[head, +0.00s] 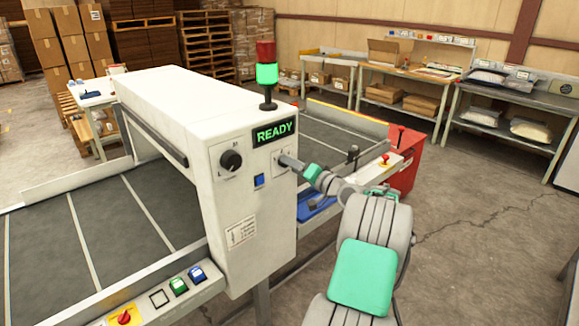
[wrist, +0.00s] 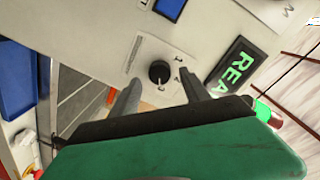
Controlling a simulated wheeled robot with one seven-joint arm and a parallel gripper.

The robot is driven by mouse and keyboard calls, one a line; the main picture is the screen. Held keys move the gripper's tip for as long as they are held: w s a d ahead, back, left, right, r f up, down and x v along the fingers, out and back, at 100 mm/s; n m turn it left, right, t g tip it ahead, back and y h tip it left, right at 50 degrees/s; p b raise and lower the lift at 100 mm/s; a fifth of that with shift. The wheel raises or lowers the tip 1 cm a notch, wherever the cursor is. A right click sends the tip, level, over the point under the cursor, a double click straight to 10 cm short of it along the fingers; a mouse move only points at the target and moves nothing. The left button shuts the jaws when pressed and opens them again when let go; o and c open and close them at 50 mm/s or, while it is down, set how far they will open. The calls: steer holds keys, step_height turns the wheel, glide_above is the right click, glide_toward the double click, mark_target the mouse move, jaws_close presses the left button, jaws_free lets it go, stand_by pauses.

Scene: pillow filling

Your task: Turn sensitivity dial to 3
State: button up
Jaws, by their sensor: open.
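A small black dial (wrist: 159,72) on a light plate sits on the machine's white front panel. It shows in the wrist view between my gripper's two fingers, which are apart on either side of it. I cannot tell whether they touch it, and its setting and markings are too small to read. In the head view my gripper (head: 284,161) is at the panel just below the READY display (head: 274,132) and hides this dial. A second, larger black dial (head: 231,160) is on the panel to the left, clear of my gripper.
A blue button (head: 259,181) is on the panel between the two dials. A signal light (head: 267,74) on top glows green. Conveyor belts (head: 90,235) run out from both sides of the machine.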

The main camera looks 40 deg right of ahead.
steer(key=s+b, duration=0.1)
steer(key=s, duration=0.5)
steer(key=shift+s+r, duration=0.15)
steer(key=shift+r, duration=0.05)
